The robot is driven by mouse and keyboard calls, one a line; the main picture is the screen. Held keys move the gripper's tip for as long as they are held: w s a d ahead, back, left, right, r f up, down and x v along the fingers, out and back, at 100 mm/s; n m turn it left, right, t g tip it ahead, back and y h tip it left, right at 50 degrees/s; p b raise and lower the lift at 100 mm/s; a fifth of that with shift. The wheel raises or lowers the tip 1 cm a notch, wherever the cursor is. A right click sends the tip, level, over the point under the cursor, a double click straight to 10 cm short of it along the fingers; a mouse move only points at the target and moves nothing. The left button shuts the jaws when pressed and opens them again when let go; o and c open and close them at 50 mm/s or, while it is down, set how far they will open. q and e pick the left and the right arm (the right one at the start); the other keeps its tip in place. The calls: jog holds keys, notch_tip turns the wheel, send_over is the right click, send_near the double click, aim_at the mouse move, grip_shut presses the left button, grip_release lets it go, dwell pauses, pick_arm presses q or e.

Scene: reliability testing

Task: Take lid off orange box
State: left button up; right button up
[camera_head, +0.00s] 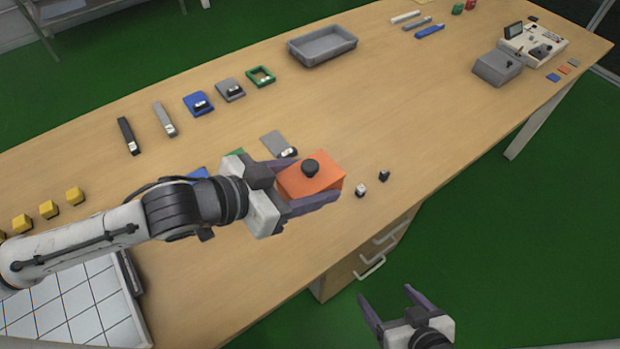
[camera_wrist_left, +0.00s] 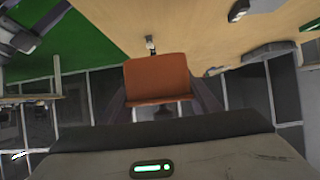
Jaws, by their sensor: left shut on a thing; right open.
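An orange box (camera_head: 310,181) with a black knob (camera_head: 311,167) on its lid is at the middle of the table, near the front edge. My left gripper (camera_head: 316,182) reaches in from the left, with its purple fingers shut on two opposite sides of the box. I cannot tell whether the box touches the table. My right gripper (camera_head: 386,293) is open and empty, off the table's front edge.
Small white (camera_head: 361,190) and black (camera_head: 384,175) blocks lie just right of the box. A grey piece (camera_head: 274,143) lies behind it. A grey tray (camera_head: 322,45) stands at the back. The table's right middle is clear. Drawers (camera_head: 365,262) are below the front edge.

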pick_arm(q)
jog(key=shift+c, duration=1.2)
